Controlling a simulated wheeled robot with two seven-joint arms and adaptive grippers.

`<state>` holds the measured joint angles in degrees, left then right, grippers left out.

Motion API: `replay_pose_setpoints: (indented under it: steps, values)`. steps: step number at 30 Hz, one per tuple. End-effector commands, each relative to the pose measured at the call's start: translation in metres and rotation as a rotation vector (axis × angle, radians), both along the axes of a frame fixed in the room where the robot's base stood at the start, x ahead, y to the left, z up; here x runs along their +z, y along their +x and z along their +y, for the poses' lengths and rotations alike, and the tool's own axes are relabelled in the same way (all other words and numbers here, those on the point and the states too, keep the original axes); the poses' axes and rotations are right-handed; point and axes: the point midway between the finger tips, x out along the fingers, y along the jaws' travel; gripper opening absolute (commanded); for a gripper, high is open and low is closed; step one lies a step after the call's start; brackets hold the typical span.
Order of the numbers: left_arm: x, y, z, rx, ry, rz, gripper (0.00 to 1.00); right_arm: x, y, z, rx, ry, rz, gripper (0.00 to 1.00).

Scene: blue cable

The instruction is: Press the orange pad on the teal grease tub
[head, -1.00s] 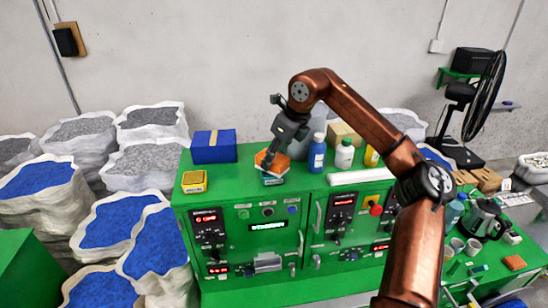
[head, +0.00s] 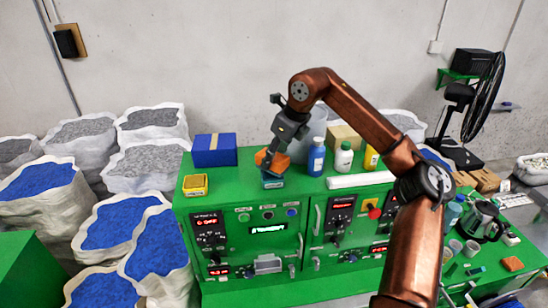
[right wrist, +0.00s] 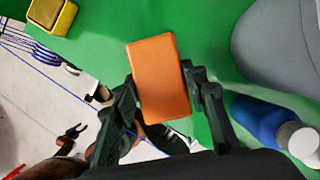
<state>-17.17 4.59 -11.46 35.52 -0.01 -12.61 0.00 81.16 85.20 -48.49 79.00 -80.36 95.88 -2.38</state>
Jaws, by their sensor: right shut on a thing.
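My right gripper (head: 268,159) is shut on the orange pad (head: 280,160), above the green bench top. The pad is tilted in the head view. In the right wrist view the orange pad (right wrist: 158,78) sits between the two dark fingers. The teal grease tub (head: 272,181) stands on the bench near the front edge, right below the pad. Whether pad and tub touch I cannot tell. The tub is hidden in the right wrist view. A small dark forked shape (right wrist: 72,132) there may be my left gripper; its state is unclear.
A yellow box (head: 194,184) and a blue box (head: 214,149) stand left of the tub. A blue bottle (head: 316,156), a white bottle (head: 344,157) and a grey container (head: 313,128) stand close on the right. Sacks crowd the floor at left.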

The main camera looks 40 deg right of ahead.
Motion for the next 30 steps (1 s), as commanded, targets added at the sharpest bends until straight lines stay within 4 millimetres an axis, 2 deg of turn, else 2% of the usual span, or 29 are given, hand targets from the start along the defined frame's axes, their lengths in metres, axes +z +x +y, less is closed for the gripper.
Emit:
replay_pose_setpoints:
  steps: [1, 11, 20, 30]
  values:
    - [0.008, 0.0, 0.0, 0.0, 0.0, 0.0, 0.4, 0.008, 0.0, 0.0, 0.0, 0.0, -0.001, 0.21]
    - [0.026, 0.001, 0.0, 0.0, 0.0, -0.001, 0.4, 0.033, 0.0, 0.0, 0.0, 0.001, -0.003, 0.21]
    - [0.022, 0.001, 0.0, 0.0, 0.0, -0.001, 0.4, 0.05, 0.0, 0.0, -0.001, 0.002, -0.001, 0.21]
    - [0.022, 0.001, 0.0, 0.0, 0.0, -0.001, 0.4, 0.051, 0.0, 0.0, 0.0, 0.001, -0.002, 0.21]
